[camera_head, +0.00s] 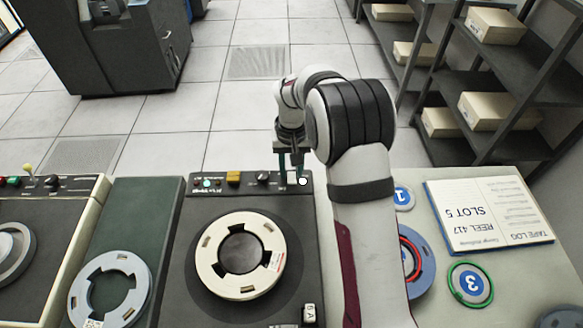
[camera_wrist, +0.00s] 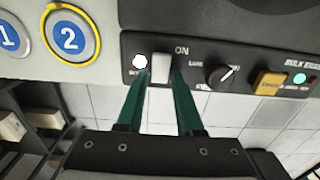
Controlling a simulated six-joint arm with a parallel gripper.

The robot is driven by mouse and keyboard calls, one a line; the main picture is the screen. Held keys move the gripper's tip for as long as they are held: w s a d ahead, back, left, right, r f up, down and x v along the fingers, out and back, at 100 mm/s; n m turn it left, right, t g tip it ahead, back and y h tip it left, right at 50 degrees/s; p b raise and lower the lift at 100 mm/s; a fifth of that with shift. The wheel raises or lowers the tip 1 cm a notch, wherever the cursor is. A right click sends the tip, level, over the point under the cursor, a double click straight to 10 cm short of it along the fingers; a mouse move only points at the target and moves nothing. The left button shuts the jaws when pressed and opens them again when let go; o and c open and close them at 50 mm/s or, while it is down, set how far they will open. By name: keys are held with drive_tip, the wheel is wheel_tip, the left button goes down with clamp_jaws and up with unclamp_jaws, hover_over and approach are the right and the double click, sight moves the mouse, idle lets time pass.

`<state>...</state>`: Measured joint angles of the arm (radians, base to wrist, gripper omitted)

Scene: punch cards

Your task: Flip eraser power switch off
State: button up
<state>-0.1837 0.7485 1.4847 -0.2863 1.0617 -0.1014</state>
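The eraser (camera_head: 202,222) is the dark unit in front of me, with a control strip along its far edge. Its white power switch (camera_wrist: 161,69) is at one end of the strip, beside the word ON in the wrist view. My gripper (camera_head: 291,180) points down at the right end of the strip. In the wrist view my gripper (camera_wrist: 160,75) has its two green fingers apart, one on each side of the switch. I cannot tell whether they touch it. A white round light (camera_wrist: 139,61) glows beside the switch.
A knob (camera_wrist: 222,77), an amber button (camera_wrist: 268,84) and a cyan light (camera_wrist: 300,79) share the strip. A white tape reel (camera_head: 211,256) lies on the eraser. A tape log (camera_head: 490,216) and numbered reels lie right of my arm. Shelves with boxes stand behind.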

clamp_jaws()
drive_tip(key=t, duration=0.1)
drive_tip(key=s+t, duration=0.1)
drive_tip(key=shift+t, duration=0.3)
drive_tip(key=shift+s+d+t, duration=0.1)
drive_tip(key=shift+d+t, duration=0.05)
drive_tip(key=shift+t, duration=1.05)
drive_tip(key=shift+o, duration=2.1)
unclamp_jaws()
